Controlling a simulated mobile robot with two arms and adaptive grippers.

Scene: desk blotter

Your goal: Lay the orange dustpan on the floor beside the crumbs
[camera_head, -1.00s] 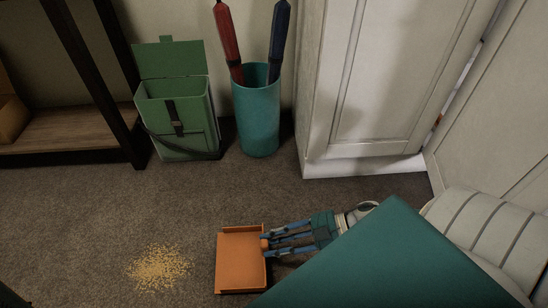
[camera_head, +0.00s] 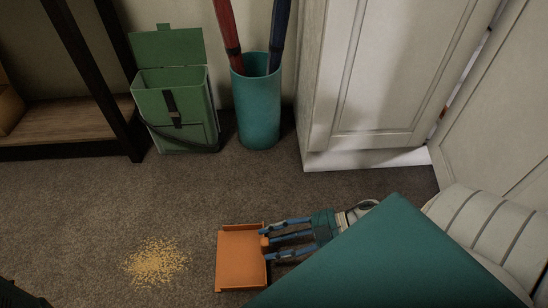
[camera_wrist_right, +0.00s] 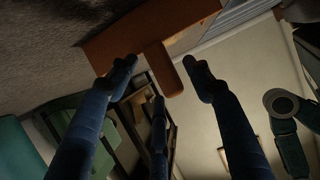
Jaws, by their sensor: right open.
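The orange dustpan (camera_head: 240,262) lies on the carpet just right of the crumbs (camera_head: 156,262), with a strip of bare carpet between them. Its handle end points right, toward my right gripper (camera_head: 266,243). The right gripper is open, its blue fingers spread around the short handle. In the right wrist view the dustpan (camera_wrist_right: 128,42) shows at the top, with its handle between the open fingers (camera_wrist_right: 160,76) and a visible gap on either side. My teal arm cover hides part of the floor right of the dustpan. My left gripper does not show.
A green open-lidded bag (camera_head: 177,108) and a teal bin (camera_head: 257,112) with red and blue umbrellas stand against the wall. A white cabinet (camera_head: 375,85) stands at right, a dark-framed shelf (camera_head: 65,118) at left. Carpet between them and the dustpan is clear.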

